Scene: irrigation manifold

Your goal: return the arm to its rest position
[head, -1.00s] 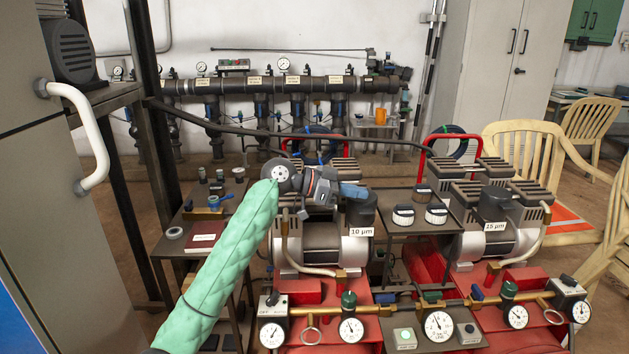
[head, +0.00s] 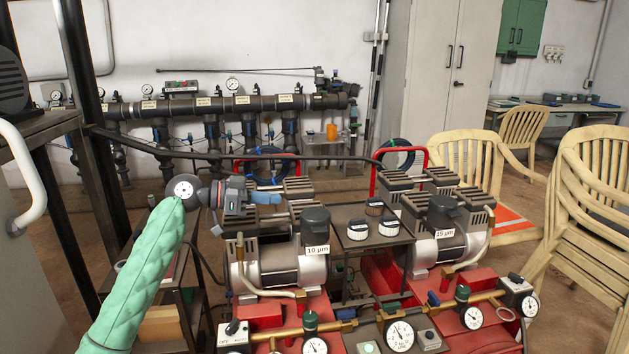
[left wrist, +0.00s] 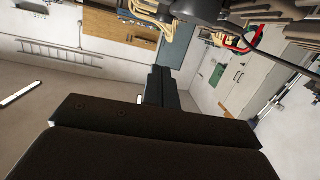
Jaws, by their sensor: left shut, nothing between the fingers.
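My left arm, in a green quilted sleeve, rises from the lower left of the head view. Its left gripper (head: 268,198) points right, with blue at its tip, and appears in front of or above the compressor marked 10 µm (head: 317,250). I cannot tell the height between them. In the left wrist view the dark fingers (left wrist: 160,88) are together with nothing between them. My right arm and gripper are not in view.
A second compressor marked 15 µm (head: 445,234) stands to the right. Pressure gauges (head: 400,335) line the front pipe. A dark pipe manifold (head: 230,103) runs along the back wall. Beige chairs (head: 590,200) stand at right, and a grey cabinet with a white handle (head: 28,180) at left.

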